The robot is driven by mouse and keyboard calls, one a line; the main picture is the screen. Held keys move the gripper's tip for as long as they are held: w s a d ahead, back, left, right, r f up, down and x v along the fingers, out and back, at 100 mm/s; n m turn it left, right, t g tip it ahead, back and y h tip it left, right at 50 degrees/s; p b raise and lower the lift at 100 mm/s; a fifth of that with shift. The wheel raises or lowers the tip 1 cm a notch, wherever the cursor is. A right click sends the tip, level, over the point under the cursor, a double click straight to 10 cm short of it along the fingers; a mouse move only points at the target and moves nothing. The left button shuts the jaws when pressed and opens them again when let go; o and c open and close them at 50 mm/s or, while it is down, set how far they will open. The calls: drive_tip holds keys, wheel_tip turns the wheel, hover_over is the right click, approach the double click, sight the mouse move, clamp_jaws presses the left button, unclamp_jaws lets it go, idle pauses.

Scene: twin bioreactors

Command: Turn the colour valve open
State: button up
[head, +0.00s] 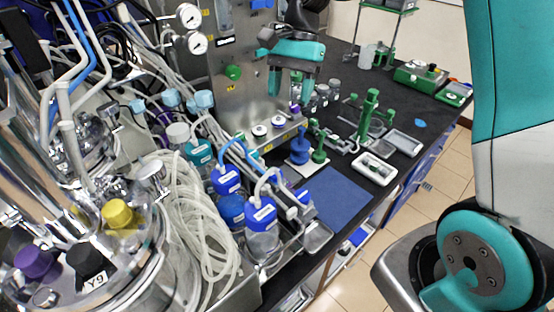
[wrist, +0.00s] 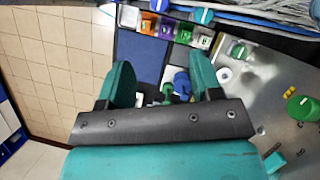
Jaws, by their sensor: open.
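A green knob (head: 233,72) sits on the upright metal panel (head: 232,98); I cannot tell for sure whether it is the colour valve. In the wrist view a green knob (wrist: 302,107) shows at the right on the metal panel (wrist: 262,118), outside the fingers. A yellow mark is beside it. My teal gripper (head: 290,88) is in front of the panel, right of the green knob and apart from it. Its fingers point down, open, with nothing held between them. In the wrist view the gripper (wrist: 163,80) spans the middle, above a blue and a green item.
Tubing (head: 190,215) and blue-capped bottles (head: 262,217) crowd the left bench. A blue mat (head: 338,196), green stand (head: 367,115) and white tray (head: 375,169) lie on the black bench. Yellow (head: 117,213) and purple (head: 34,261) knobs top the steel vessel. Pressure gauges (head: 197,43) are near the panel.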

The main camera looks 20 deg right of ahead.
sight(276, 171)
drive_tip(key=p+x, duration=0.2)
drive_tip(key=x, duration=1.5)
drive_tip(key=shift+f, duration=0.1)
drive_tip(key=c, duration=0.9)
